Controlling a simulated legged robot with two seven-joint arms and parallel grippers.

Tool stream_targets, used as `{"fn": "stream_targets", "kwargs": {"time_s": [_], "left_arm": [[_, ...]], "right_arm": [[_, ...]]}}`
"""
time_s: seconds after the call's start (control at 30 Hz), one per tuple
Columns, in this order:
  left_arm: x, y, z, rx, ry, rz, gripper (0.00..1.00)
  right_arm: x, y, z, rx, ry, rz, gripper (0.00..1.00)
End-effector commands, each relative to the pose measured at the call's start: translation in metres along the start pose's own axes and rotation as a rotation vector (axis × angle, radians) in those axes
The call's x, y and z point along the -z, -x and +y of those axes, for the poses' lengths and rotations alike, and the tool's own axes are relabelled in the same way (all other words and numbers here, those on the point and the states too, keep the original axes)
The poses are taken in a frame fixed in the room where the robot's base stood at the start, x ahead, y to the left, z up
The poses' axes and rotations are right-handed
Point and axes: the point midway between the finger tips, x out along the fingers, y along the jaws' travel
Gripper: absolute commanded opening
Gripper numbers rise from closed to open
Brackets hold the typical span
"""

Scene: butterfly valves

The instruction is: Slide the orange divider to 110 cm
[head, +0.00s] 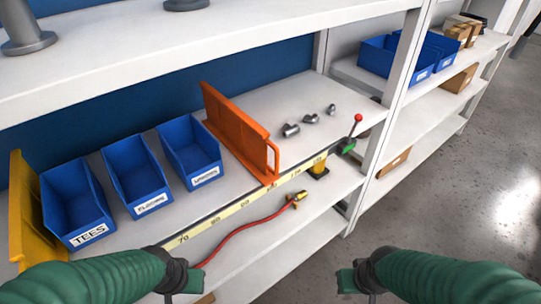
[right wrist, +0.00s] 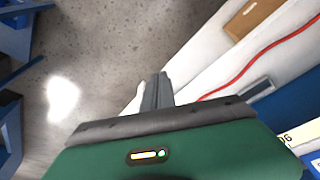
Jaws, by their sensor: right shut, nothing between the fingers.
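The orange divider (head: 236,128) stands upright across the upper shelf, right of the blue bins, with a handle-like frame (head: 272,160) at its front end. A yellow scale strip (head: 232,211) runs along the shelf's front edge. The divider's front foot sits on it, past the mark that looks like 90; the exact reading is too small to tell. My left gripper (head: 193,279) is in front of the shelf at the lower left, apart from the divider; its jaws are unclear. My right gripper (head: 347,280) is shut and empty over the floor; its fingers also show in the right wrist view (right wrist: 157,90).
Three blue bins (head: 138,172) and a yellow end panel (head: 27,210) stand left. Several grey pipe fittings (head: 290,130) lie right of the divider. A red-knobbed lever (head: 357,119) stands near the right post. A red hose (head: 245,228) lies on the lower shelf.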

Motion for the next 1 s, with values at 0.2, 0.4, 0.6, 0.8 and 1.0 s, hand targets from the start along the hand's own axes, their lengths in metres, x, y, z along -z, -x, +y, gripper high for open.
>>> {"fn": "stream_targets", "kwargs": {"time_s": [0.2,0.4,0.6,0.8,1.0], "left_arm": [[0.000,0.000,0.000,0.000,0.000,0.000,0.34],[0.004,0.017,0.000,0.000,0.000,0.000,0.34],[0.011,0.047,0.000,0.000,0.000,0.000,0.34],[0.018,0.074,0.000,0.000,0.000,0.000,0.34],[0.021,0.088,0.000,0.000,0.000,0.000,0.34]], "right_arm": [[0.000,0.000,0.000,0.000,0.000,0.001,0.05],[0.043,-0.007,-0.033,0.042,0.074,0.166,0.31],[0.121,0.003,-0.115,0.134,0.172,0.588,0.34],[0.156,0.062,-0.167,0.152,0.144,1.011,0.34],[0.155,0.118,-0.171,0.081,0.064,1.281,0.34]]}}
